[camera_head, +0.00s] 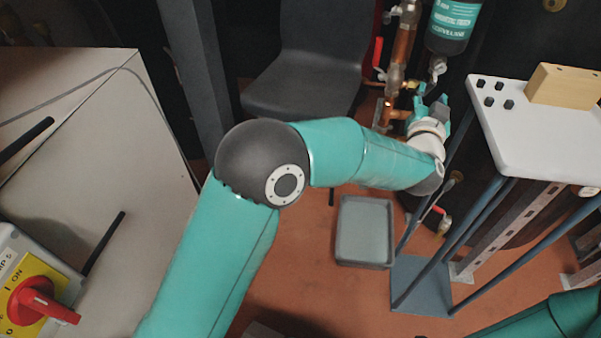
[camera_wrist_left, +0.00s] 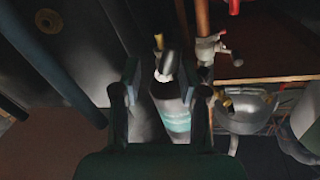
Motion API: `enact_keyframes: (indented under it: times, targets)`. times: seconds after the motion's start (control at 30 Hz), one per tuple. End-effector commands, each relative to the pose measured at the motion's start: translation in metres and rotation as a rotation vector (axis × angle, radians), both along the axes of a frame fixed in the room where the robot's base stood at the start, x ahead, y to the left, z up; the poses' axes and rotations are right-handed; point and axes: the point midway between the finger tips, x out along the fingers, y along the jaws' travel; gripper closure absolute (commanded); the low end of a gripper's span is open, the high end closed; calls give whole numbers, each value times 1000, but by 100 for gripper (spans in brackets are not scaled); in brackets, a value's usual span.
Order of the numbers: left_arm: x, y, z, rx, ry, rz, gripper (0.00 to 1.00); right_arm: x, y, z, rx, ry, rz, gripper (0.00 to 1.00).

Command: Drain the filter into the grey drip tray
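The filter (camera_head: 455,22) is a dark cylinder with a teal label at the top of the head view, with a small metal drain valve (camera_head: 437,68) at its lower end. My left gripper (camera_head: 431,100) is just below that valve, partly hidden by its own wrist. In the left wrist view its two fingers (camera_wrist_left: 160,85) are apart, with the filter (camera_wrist_left: 172,112) and its pale valve end showing between and beyond them; contact cannot be told. The grey drip tray (camera_head: 365,232) lies on the floor below my left forearm and looks empty. My right gripper is out of view.
A white table (camera_head: 535,135) with a wooden block (camera_head: 565,85) stands at right. Copper pipes (camera_head: 402,50) with valves run beside the filter. A dark chair (camera_head: 305,75) is behind my arm. A cabinet with a red switch (camera_head: 38,300) is at left.

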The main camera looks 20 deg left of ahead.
Motion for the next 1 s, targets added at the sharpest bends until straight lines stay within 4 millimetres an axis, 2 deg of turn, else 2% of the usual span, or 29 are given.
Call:
enact_keyframes:
  times: [0.1, 0.63, 0.8, 1.0]
  targets:
    - [-25, -1, 3, 3, 2, -2, 58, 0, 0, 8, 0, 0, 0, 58]
    - [-132, -7, 3, 4, -1, -2, 58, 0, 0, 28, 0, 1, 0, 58]
    - [-116, 27, 12, 9, 31, 66, 58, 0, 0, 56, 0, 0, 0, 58]
    - [-104, 65, 13, 24, 81, 136, 58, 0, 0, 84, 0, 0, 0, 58]
